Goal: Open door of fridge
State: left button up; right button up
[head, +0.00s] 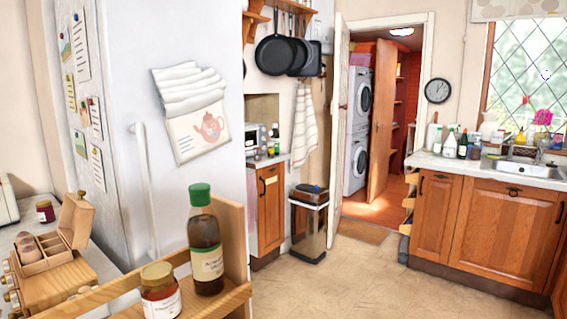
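The white fridge (110,60) stands tall at the left. Its long vertical white handle (144,180) runs down the front, and the door looks shut. A cloth with a red teapot print (198,125) hangs on the front, right of the handle. Papers held by magnets (80,50) cover the side face. The lower part of the fridge is hidden behind a wooden shelf. Neither of my grippers is in view.
The wooden shelf (228,297) in the foreground holds a green-capped bottle (206,240) and a jar (160,292). An open wooden box (55,243) is at the left. A bin (309,225) stands farther back. The floor (370,285) at centre right is clear.

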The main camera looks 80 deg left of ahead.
aim_at(137, 37)
jog(key=u, duration=3.1)
jog(key=i+l+u, duration=0.15)
jog(key=l, duration=0.15)
jog(key=l+u, duration=0.15)
jog(key=i+l, duration=0.05)
jog(key=l, duration=0.05)
